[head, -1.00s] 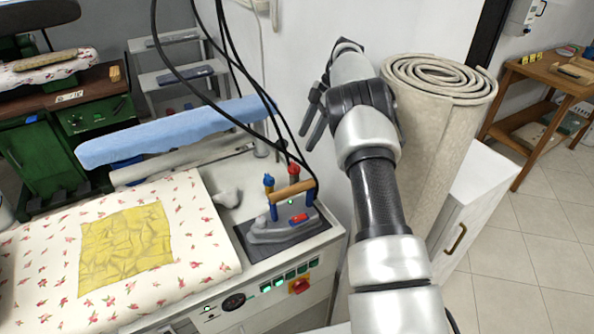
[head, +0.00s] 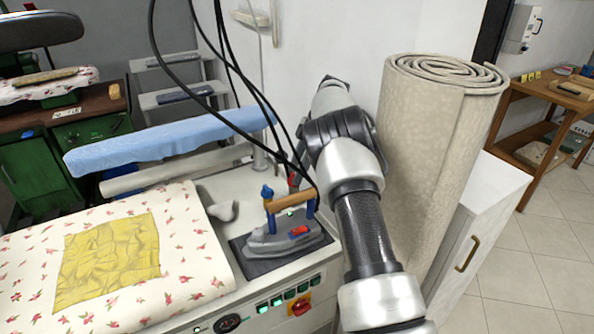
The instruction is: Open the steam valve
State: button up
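Two small valves stand behind the iron on the ironing table: one with a blue top (head: 267,191) and one with a red top (head: 294,180). Which one is the steam valve I cannot tell from any label. My gripper (head: 299,170) is at the red-topped one, pointing down, its dark fingers overlapping it in the picture. Whether it touches the valve, and whether the fingers are open or shut, I cannot make out. The wrist and the hanging cables hide part of this spot.
The iron (head: 290,235) with its wooden handle sits on a dark pad just in front of the valves. Black cables (head: 231,63) hang close to my gripper. A rolled carpet (head: 430,150) stands right of my arm. A blue padded sleeve board (head: 165,140) lies to the left.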

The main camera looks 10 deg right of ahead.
jog(key=c, duration=0.6)
jog(key=shift+c, duration=0.2)
jog(key=shift+f+m+b, duration=0.1)
jog(key=shift+m+b, duration=0.2)
jog(key=shift+b, duration=0.1)
jog(key=m+t+b, duration=0.1)
jog(key=m+b, duration=0.1)
jog(key=shift+s+m, duration=0.15)
jog(key=shift+m, duration=0.25)
jog(key=m+t+b, duration=0.1)
jog(key=m+b, duration=0.1)
jog(key=shift+s+m+h, duration=0.15)
jog(key=shift+m+h, duration=0.15)
jog(key=m+t, duration=0.1)
jog(key=m, duration=0.1)
jog(key=m+h+b, duration=0.1)
jog(key=m, duration=0.1)
jog(key=shift+s+a+m+t, duration=0.1)
jog(key=shift+a+m+t, duration=0.1)
jog(key=shift+m+t, duration=0.15)
jog(key=shift+s+a+m+t+h+p, duration=0.15)
jog(key=shift+m+h, duration=0.3)
jog(key=shift+m, duration=0.65)
jog(key=shift+w+d+m+t+h+p, duration=0.15)
jog(key=shift+m+h, duration=0.3)
jog(key=shift+m, duration=0.6)
jog(key=shift+s+a, duration=0.1)
